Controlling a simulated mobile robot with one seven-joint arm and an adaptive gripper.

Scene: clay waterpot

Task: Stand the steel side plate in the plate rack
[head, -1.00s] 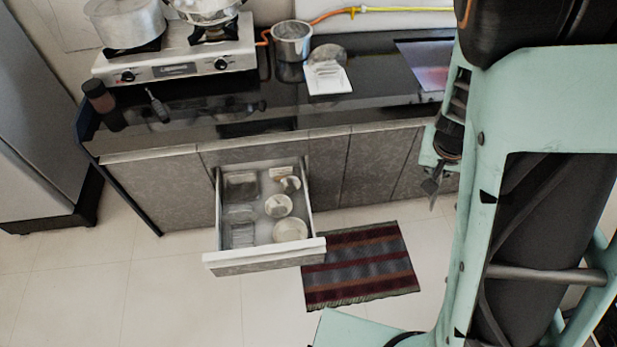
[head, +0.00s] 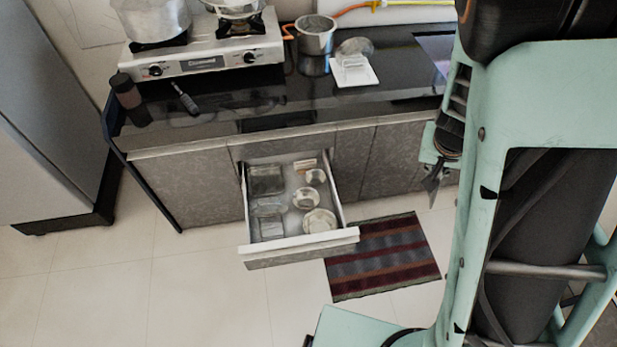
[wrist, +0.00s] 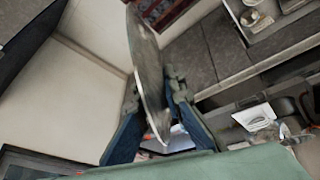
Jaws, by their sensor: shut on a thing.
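In the wrist view my gripper (wrist: 154,92) is shut on the steel side plate (wrist: 148,62). The plate shows nearly edge-on between the two fingers and reaches up past the fingertips. The white plate rack (head: 354,72) stands on the black counter, right of the steel pot, with a greyish round object against its back. What seems to be the rack also shows at the lower right of the wrist view (wrist: 254,117), apart from the held plate.
An open drawer (head: 300,242) with bowls, plates and clear boxes juts out below the counter (head: 220,112). A gas stove (head: 205,55) with pots, a steel pot (head: 315,38), a dark jar (head: 126,90) and a lighter (head: 185,98) are on the counter. A striped mat (head: 384,258) lies on the floor.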

